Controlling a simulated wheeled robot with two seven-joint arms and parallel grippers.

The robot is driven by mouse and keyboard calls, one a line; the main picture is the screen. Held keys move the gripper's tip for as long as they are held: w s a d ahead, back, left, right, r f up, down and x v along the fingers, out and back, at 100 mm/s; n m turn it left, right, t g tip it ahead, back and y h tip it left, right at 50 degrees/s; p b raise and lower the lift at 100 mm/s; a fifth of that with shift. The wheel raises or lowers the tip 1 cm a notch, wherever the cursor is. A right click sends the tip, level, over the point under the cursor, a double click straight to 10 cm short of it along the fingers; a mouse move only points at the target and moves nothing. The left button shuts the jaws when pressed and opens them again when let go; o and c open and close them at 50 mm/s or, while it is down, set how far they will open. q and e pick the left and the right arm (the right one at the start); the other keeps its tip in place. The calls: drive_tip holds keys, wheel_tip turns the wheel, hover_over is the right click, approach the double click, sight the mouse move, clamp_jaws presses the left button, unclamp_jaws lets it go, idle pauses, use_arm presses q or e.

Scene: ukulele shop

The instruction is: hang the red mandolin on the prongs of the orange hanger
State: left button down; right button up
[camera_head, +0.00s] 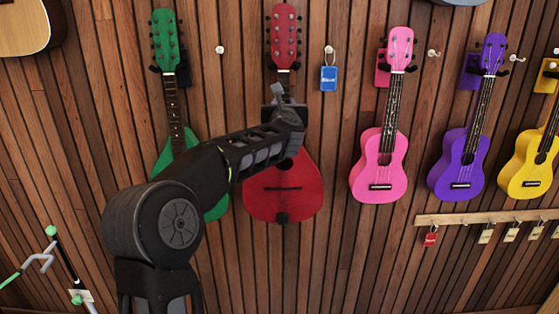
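The red mandolin (284,196) is upright against the slatted wall in the head view, its red headstock (284,38) at the top. My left gripper (284,95) is at its neck, just above the body, and covers part of the neck. I cannot tell whether the fingers are closed around it. Whether the mandolin rests on any prongs is also unclear. I cannot make out an orange hanger. My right gripper is not in view.
A green mandolin (165,40) hangs to the left, partly behind my arm. A blue tag (329,78) hangs on a hook to the right. Pink (378,160), purple (459,160) and yellow (528,168) ukuleles hang further right. A wooden key rail (465,218) is below them.

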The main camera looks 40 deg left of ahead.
sight(284, 97)
use_arm(q)
drive_tip(key=shift+r+p, duration=0.75)
drive_tip(key=shift+r, duration=0.7)
drive_tip(key=shift+s+d, duration=0.15)
drive_tip(key=shift+s, duration=0.05)
drive_tip(key=shift+b+v, duration=0.8)
drive_tip(key=shift+v, duration=0.2)
drive_tip(key=shift+b+v, duration=0.65)
drive_tip(key=shift+v, duration=0.65)
drive_tip(key=shift+s+d+f, duration=0.1)
drive_tip(key=shift+s+f, duration=0.05)
drive_tip(key=shift+f, duration=0.1)
drive_tip(key=shift+s+d, duration=0.1)
drive_tip(key=shift+s, duration=0.05)
drive_tip(key=shift+b+v, duration=1.35)
drive_tip(key=shift+v, duration=1.35)
drive_tip(key=shift+f, duration=0.2)
